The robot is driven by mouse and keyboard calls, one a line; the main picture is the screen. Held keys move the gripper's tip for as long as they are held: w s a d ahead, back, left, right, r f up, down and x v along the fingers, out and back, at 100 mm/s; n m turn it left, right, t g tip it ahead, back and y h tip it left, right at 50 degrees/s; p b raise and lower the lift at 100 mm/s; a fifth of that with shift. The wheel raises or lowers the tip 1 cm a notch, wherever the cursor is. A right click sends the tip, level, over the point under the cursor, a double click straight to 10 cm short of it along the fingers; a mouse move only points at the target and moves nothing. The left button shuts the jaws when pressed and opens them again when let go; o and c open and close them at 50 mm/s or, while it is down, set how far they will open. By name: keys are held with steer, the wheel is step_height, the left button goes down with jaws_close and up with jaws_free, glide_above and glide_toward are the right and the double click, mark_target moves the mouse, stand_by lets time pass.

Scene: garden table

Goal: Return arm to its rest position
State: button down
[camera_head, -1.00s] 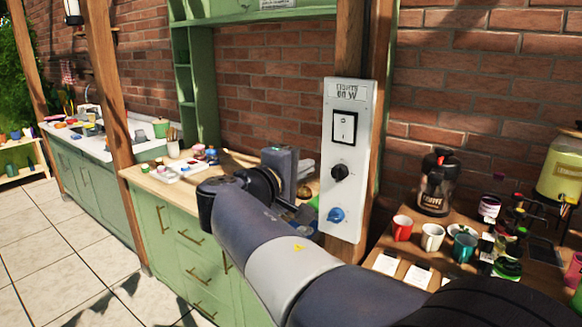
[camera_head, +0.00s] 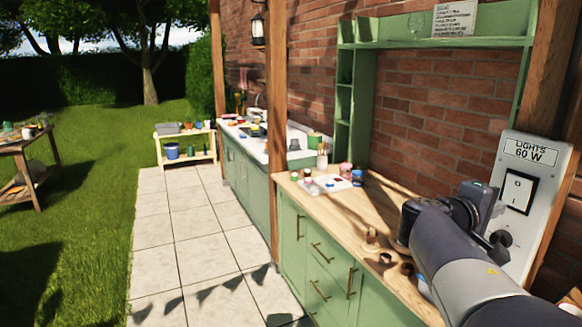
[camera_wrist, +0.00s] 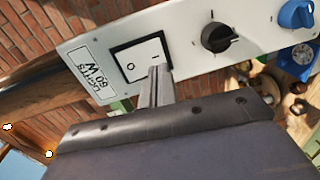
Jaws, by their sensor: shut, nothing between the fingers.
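My gripper (camera_wrist: 156,72) shows in the wrist view with its narrow fingers together and nothing held. Its tips overlap the edge of the black-framed white rocker switch (camera_wrist: 133,63) in the picture; I cannot tell whether they touch it. The switch sits on a pale panel (camera_wrist: 183,48) labelled "LIGHTS 60 W", beside a black knob (camera_wrist: 217,37) and a blue knob (camera_wrist: 295,14). In the head view my arm reaches in from the lower right, its end just left of the panel (camera_head: 542,152). The fingers are not clear there.
A wooden counter (camera_head: 340,215) with green drawers runs below and left of my arm. It holds a white tray (camera_head: 322,187) and small jars. A wooden post (camera_head: 275,120) stands left of it. Open paving (camera_head: 195,225) and grass lie at left.

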steer(key=shift+b+v, duration=0.35)
steer(key=shift+v, duration=0.7)
steer(key=shift+r, duration=0.1)
